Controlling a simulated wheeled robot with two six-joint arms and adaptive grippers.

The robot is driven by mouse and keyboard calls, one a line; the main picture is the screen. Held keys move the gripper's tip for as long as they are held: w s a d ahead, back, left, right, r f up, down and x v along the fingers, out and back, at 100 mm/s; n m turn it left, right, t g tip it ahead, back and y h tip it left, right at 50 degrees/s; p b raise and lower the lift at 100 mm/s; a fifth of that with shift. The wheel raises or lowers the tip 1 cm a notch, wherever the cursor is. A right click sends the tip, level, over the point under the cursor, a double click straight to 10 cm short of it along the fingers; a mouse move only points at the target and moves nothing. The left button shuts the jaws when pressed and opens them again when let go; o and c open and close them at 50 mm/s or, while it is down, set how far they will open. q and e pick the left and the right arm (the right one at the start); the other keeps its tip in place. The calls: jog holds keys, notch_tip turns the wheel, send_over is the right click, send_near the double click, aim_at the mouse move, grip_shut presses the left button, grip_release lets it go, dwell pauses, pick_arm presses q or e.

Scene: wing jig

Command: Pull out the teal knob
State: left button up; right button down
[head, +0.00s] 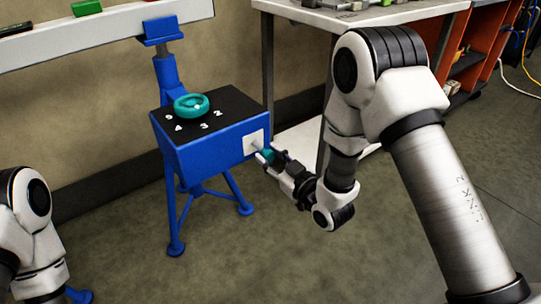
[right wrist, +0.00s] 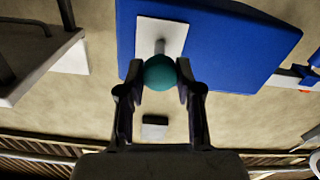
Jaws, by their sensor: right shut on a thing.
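The teal knob (right wrist: 160,73) is a round ball on a thin rod that comes out of a white plate (right wrist: 163,36) on the blue box. In the head view the knob (head: 267,155) shows at the front right side of the blue box (head: 220,148), partly covered by the fingers. My right gripper (head: 270,158) is shut on the knob; in the right wrist view its two fingers (right wrist: 160,85) press on both sides of it. A short length of rod shows between knob and plate. My left arm shows at the lower left, but its gripper is out of view.
A teal ring-shaped handwheel (head: 191,106) sits on the box's black top among white numbers. The box stands on blue legs (head: 176,225). A white beam (head: 110,33) lies behind it. A white table (head: 365,18) and an orange shelf (head: 480,45) stand at the right. The floor in front is clear.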

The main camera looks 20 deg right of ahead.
jog(key=shift+f, duration=0.15)
jog(key=c, duration=0.8)
grip_release()
jog(key=shift+o, duration=0.2)
jog(key=v, duration=1.2)
